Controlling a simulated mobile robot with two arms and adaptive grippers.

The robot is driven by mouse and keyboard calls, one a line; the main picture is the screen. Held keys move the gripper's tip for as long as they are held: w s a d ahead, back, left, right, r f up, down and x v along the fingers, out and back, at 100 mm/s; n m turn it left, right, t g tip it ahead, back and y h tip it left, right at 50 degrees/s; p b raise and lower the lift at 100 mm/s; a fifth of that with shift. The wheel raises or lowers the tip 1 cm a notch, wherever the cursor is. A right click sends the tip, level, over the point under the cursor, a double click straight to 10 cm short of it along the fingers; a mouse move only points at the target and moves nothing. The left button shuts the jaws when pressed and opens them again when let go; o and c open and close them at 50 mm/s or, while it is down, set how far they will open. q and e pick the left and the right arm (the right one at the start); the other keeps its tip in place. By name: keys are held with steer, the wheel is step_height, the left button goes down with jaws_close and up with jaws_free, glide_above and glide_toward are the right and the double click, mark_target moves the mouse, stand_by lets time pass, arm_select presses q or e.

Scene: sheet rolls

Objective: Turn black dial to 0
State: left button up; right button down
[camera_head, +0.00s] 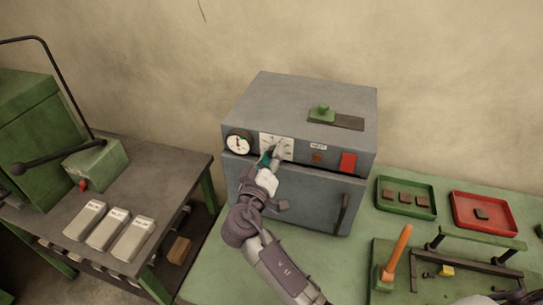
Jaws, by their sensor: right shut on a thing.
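A grey box-shaped machine (315,95) stands on the green table. Its front panel has a round white gauge (238,144) at the left and a white scale plate (283,141) beside it. My right gripper (272,157) is at the lower part of this plate, shut on what appears to be the black dial. The gripper covers the dial, so its pointer and setting cannot be read. My left gripper is not in view.
The machine has a red switch (348,162) and a door handle (341,212). An orange-handled tool (397,257) stands at the front right. A side table (170,172) is at left.

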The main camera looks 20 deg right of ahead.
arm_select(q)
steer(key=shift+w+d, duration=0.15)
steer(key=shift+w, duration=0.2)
arm_select(e)
steer(key=shift+n, duration=0.3)
arm_select(q)
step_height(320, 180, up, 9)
steer(key=p, duration=0.9)
arm_select(e)
steer(key=n, duration=2.6)
steer(key=shift+f, duration=0.15)
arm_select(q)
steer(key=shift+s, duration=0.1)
arm_select(e)
steer(key=shift+n, duration=0.3)
steer(key=c, duration=0.8)
jaws_free()
steer(key=shift+o, duration=0.2)
